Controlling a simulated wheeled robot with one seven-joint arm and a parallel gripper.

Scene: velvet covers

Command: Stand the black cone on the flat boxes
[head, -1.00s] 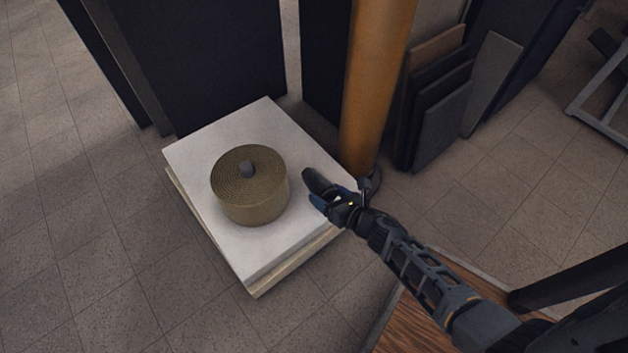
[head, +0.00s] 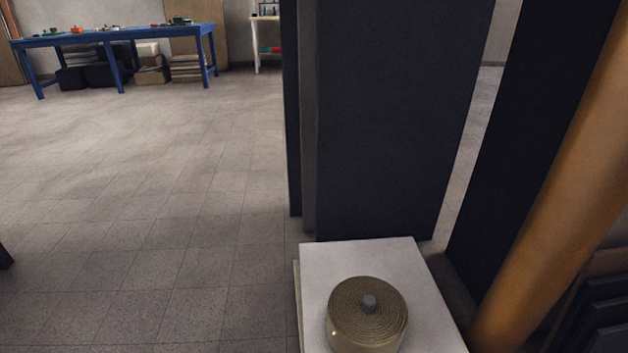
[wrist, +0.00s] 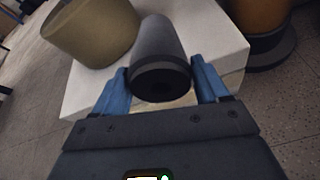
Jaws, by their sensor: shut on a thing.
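The black cone (wrist: 160,48) is between the blue fingers of my gripper (wrist: 160,82) in the wrist view. My gripper is shut on it, and the cone's round, dark end faces the camera. The cone hides part of the white slab behind it. My gripper is out of the head view. Under the blue table, far off at the upper left of the head view, lies a low stack of flat, pale pieces (head: 187,68). These look like the flat boxes, but they are small at this distance.
A coiled tan roll (head: 367,312) sits on a white slab (head: 405,255) nearby. Tall dark panels (head: 390,120) and an orange column (head: 560,190) stand to the right. The blue table (head: 110,35) is across wide, clear floor. Black bags (head: 85,77) lie under it.

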